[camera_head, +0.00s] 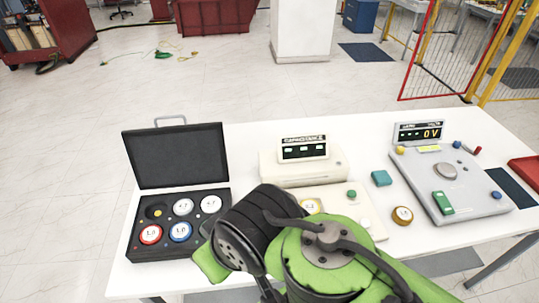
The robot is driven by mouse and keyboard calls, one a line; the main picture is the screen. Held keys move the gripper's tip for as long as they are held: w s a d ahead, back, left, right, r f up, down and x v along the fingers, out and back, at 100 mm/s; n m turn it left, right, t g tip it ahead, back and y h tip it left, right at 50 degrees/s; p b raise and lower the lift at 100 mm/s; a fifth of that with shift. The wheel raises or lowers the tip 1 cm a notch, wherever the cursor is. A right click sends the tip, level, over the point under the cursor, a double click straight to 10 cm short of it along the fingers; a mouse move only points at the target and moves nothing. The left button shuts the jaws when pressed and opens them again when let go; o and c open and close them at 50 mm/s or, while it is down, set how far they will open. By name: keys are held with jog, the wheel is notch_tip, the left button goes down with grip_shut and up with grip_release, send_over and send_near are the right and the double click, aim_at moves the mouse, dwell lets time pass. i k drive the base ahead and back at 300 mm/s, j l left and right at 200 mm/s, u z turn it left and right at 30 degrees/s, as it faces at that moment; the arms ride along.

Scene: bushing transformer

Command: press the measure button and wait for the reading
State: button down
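A cream meter (270,170) with a display headed by what looks like "CAPACITANCE" (303,148) stands at the middle of the white table. Its screen shows a few short light marks, too small to read. A cream panel (372,222) in front of it carries a round green button (351,194) and a white disc with a yellow rim (311,206), partly covered by my arm. I cannot read a label on the button. My green and black arm covers the panel's left and front. My gripper's fingers do not show.
An open black case (178,157) with several round pieces lies left. A grey unit (470,190) with a "0 V" display (418,132), a green switch (443,203) and coloured knobs lies right. A teal block (381,178) and a brass-rimmed disc (402,215) lie between.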

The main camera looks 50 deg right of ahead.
aim_at(351, 194)
jog(key=l+z, duration=0.15)
jog(key=z, duration=1.7)
